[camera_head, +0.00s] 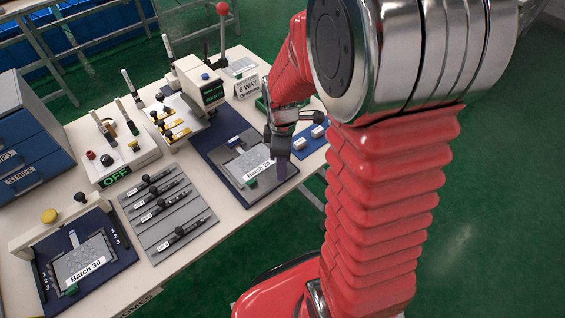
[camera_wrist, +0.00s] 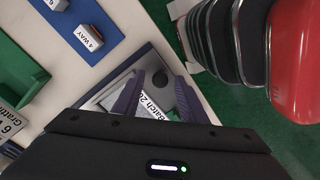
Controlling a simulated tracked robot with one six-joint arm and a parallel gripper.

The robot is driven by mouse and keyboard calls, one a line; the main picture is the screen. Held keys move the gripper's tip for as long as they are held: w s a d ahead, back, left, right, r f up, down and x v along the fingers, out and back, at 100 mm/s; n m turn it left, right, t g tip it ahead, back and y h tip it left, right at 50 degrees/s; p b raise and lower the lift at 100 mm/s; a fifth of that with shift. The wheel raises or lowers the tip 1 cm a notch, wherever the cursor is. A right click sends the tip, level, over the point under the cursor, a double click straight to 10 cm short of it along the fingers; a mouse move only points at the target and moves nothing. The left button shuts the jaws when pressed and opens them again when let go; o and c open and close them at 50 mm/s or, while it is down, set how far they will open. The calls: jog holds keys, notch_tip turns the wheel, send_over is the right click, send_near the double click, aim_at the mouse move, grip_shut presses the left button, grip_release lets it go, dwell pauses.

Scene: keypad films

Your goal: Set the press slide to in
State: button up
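A press-like unit (camera_head: 62,229) at the lower left has a white frame, a yellow knob (camera_head: 49,215) and a dark blue base. On it lies a grey plate labelled "Batch 30" (camera_head: 86,270) with a small green tab. A second grey plate with a "Batch" label (camera_head: 258,170), its number partly hidden, lies on another blue base (camera_head: 222,137) near the table's right edge. I cannot tell for sure which part is the press slide. My gripper (camera_head: 281,165) points down over the second plate's right end. In the wrist view its purple fingers (camera_wrist: 155,96) are apart, with the label between and below them.
Several black-handled sliders sit on a grey panel (camera_head: 172,216). An "OFF" box (camera_head: 118,155), a unit with a red-ball lever (camera_head: 222,9), blue drawers (camera_head: 25,145) and a blue "4 WAY" block tray (camera_head: 310,139) crowd the table. Green floor lies right.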

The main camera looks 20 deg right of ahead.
jog(key=shift+c, duration=0.4)
grip_shut()
